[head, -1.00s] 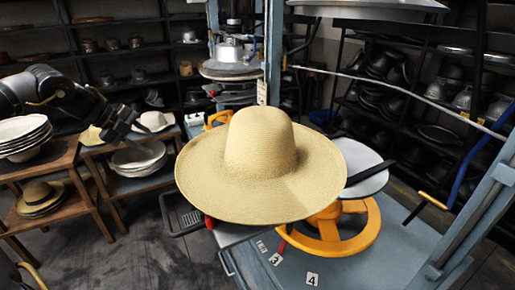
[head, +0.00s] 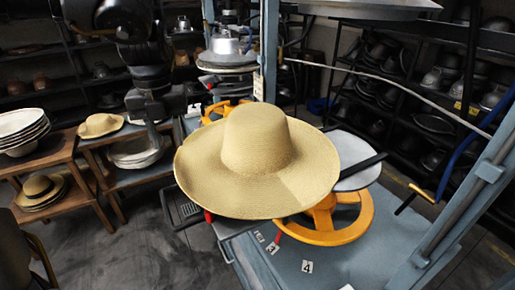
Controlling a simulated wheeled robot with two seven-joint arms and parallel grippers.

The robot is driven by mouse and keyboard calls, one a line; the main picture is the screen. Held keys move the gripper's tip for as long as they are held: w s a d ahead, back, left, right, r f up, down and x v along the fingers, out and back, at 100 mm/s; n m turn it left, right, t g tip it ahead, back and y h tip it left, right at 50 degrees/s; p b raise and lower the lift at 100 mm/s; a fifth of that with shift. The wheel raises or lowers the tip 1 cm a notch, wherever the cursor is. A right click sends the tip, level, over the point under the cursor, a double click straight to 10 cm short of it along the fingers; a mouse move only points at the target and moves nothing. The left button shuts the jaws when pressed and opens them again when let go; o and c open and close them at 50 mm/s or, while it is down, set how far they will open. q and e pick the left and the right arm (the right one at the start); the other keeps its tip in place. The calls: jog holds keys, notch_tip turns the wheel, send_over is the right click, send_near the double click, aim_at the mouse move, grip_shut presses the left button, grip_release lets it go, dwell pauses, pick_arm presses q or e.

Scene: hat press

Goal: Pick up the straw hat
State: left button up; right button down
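The straw hat (head: 262,145) is tan with a wide round brim and a domed crown. It sits crown up on the press at the middle of the head view. Its brim hides what bears it. My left gripper (head: 152,125) is dark and points down, to the left of the hat and apart from it. Nothing shows in it, and its fingers are too dark and edge-on to tell their gap. My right gripper is not in view.
A blue press post (head: 460,210) rises at the right. Wooden shelves (head: 60,160) with hats stand at the left.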

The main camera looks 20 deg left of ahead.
aim_at(174, 165)
pick_arm(q)
notch_tip(174, 165, down, 2)
jog(key=shift+w+a+f, duration=0.1)
jog(key=shift+f+p, duration=0.15)
jog(key=shift+p, duration=0.25)
notch_tip(174, 165, down, 4)
jog(key=p, duration=0.2)
jog(key=shift+w+a+f+p, duration=0.1)
jog(key=shift+a+p, duration=0.05)
jog(key=shift+p, duration=0.15)
jog(key=shift+f, duration=0.35)
jog(key=shift+c, duration=1)
grip_shut()
